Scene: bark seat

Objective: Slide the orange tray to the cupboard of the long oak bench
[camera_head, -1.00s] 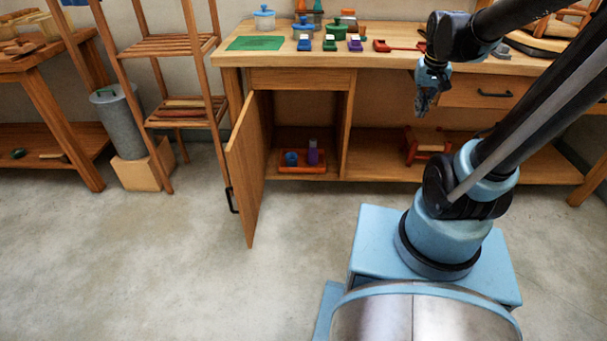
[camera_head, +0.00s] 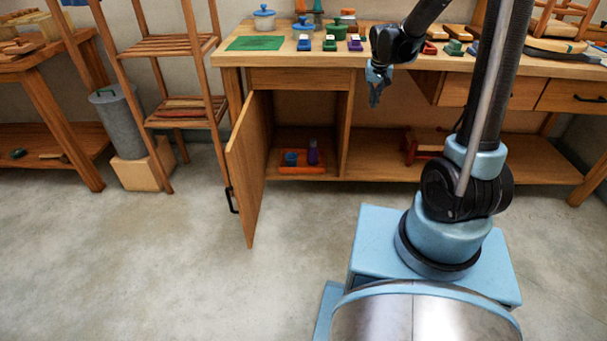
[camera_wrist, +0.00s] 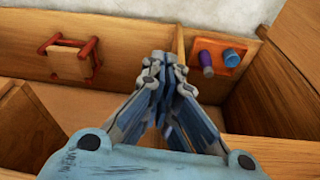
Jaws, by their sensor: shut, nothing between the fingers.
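The orange tray (camera_head: 301,169) sits on the floor of the open cupboard (camera_head: 318,80) at the left end of the long oak bench (camera_head: 384,160). A blue cup (camera_head: 291,158) and a purple bottle (camera_head: 312,153) stand on the tray. The tray also shows at the upper right of the wrist view (camera_wrist: 220,50), with the bottle (camera_wrist: 206,62) and cup (camera_wrist: 231,56). My gripper (camera_head: 375,102) is shut and empty. It hangs in front of the bench, right of the cupboard opening and above the tray's level, apart from the tray. In the wrist view its fingers (camera_wrist: 163,62) point at the cupboard's divider.
The cupboard door (camera_head: 247,165) stands open toward the room on the left. A red-framed wooden object (camera_head: 422,145) lies on the lower shelf right of the divider. A green mat (camera_head: 256,43) and several small items are on the bench top. The floor in front is clear.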

